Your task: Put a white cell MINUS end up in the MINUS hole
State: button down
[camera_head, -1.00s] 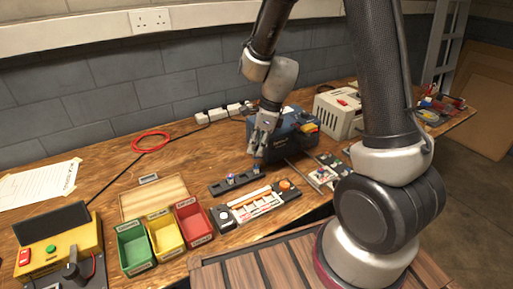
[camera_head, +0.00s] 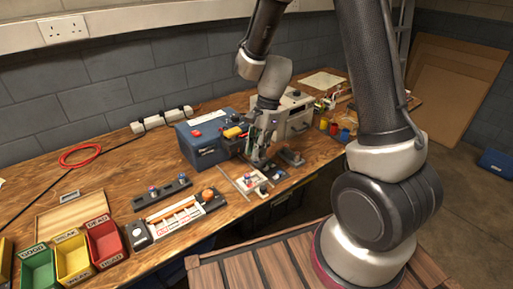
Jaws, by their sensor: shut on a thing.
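My gripper (camera_head: 259,157) is in the middle of the head view, pointing down in front of the blue box. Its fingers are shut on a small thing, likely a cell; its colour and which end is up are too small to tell. Just below and left of it lies a small pale board (camera_head: 243,184) with little round parts on it. I cannot read a MINUS mark or make out the MINUS hole. A black rack (camera_head: 166,190) to the left holds small cells with coloured tops, one of them (camera_head: 153,191) near its middle.
A black tray with white strips (camera_head: 172,222) and an orange knob lies in front of the rack. Green (camera_head: 38,270), yellow (camera_head: 72,260) and red (camera_head: 106,243) bins stand at the left. The blue box (camera_head: 205,150) and a beige box (camera_head: 297,125) stand behind my gripper.

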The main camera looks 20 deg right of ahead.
jog(key=shift+f, duration=4.05)
jog(key=shift+f, duration=0.25)
jog(key=c, duration=1.3)
grip_release()
jog(key=shift+o, duration=0.2)
jog(key=shift+r, duration=0.15)
jog(key=shift+r, duration=3.4)
